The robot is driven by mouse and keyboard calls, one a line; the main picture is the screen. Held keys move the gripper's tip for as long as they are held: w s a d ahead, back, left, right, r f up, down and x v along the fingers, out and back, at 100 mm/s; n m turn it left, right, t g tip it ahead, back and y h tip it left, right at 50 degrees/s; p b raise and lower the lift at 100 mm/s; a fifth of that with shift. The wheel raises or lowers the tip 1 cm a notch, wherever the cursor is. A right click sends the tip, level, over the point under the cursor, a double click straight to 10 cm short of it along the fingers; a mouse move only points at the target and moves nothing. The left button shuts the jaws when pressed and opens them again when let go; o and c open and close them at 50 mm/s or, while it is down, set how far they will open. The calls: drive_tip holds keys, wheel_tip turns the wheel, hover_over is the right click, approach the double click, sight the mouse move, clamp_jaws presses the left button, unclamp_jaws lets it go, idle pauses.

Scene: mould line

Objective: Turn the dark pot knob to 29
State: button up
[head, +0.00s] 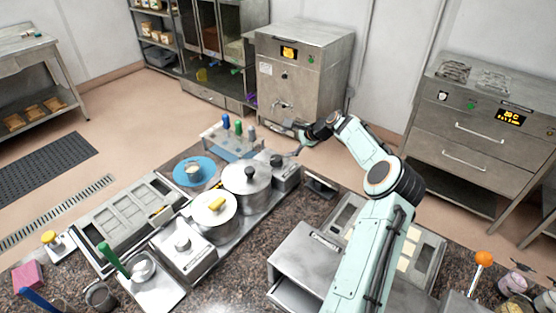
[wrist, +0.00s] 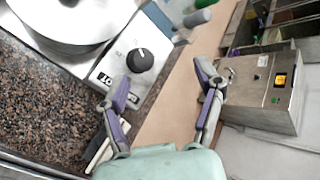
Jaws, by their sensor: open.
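The dark pot knob (wrist: 139,60) is a round black dial with a pale pointer mark, on top of a steel control box (wrist: 118,67) beside a lidded pot. In the head view this box (head: 286,182) stands at the right of the pot with the dark lid handle (head: 247,181). A small dark display (wrist: 104,78) on the box is too small to read. My gripper (wrist: 165,80) is open and empty, its purple-padded fingers spread. The knob lies ahead of the fingers, nearer the left one, with no visible contact. In the head view my gripper (head: 298,138) is above and behind the box.
A second pot (head: 214,222) with a yellow lid handle and its own control box (head: 183,258) stand closer. A steel cabinet (head: 300,70) stands across the open floor. The counter's edge runs right of the box.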

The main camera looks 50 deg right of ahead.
wheel_tip(320, 180, up, 6)
drive_tip(key=s+r+m+t+h, duration=0.1)
drive_tip(key=s+m+t+h, duration=0.15)
drive_tip(key=m, duration=1.35)
approach(279, 161)
drive_tip(key=shift+t, duration=0.45)
drive_tip(key=x, duration=0.4)
drive_tip(key=shift+d+f, duration=0.15)
drive_tip(key=shift+f, duration=0.1)
drive_tip(key=x, duration=0.6)
drive_tip(key=shift+w+d+f, duration=0.1)
drive_tip(key=shift+w+f, duration=0.15)
drive_tip(key=shift+w, duration=0.05)
drive_tip(key=c, duration=1.2)
